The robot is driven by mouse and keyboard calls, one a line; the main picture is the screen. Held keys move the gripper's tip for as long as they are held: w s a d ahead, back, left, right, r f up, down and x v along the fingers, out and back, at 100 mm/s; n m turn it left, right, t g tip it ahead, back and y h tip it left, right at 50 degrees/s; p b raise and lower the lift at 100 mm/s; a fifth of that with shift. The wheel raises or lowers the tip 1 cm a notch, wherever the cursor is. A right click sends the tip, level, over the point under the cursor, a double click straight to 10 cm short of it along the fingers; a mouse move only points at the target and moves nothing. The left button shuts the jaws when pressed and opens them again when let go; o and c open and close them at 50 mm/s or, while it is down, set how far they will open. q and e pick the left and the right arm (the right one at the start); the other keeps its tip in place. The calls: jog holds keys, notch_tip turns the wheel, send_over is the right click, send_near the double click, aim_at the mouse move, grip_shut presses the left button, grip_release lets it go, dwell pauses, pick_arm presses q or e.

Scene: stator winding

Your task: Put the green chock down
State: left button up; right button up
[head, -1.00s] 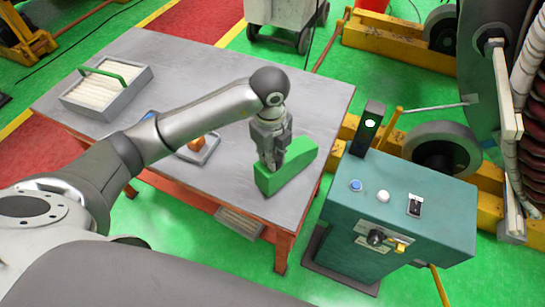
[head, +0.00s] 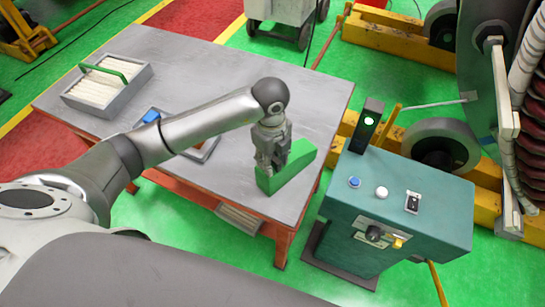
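The green chock (head: 291,170) is a wedge at the right front part of the grey table (head: 300,95). It appears to rest on the tabletop. My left gripper (head: 268,168) points down at the chock's left side, and its fingers cover part of it. I cannot tell whether the fingers are shut on the chock or only beside it. My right gripper is not in view.
A grey box (head: 107,100) with white strips and a green handle stands at the table's back left. A small tray (head: 205,150) with a blue item (head: 151,117) is partly behind my arm. A teal control box (head: 400,205) stands right of the table.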

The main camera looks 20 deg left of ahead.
pick_arm(q)
jog(key=shift+r, duration=0.2)
notch_tip(320, 180, up, 6)
jog(key=b, duration=0.2)
jog(key=shift+r+b, duration=0.25)
jog(key=shift+b, duration=0.05)
jog(key=shift+s+a+r, duration=0.1)
jog(key=shift+r, duration=2.6)
jog(key=shift+f, duration=0.1)
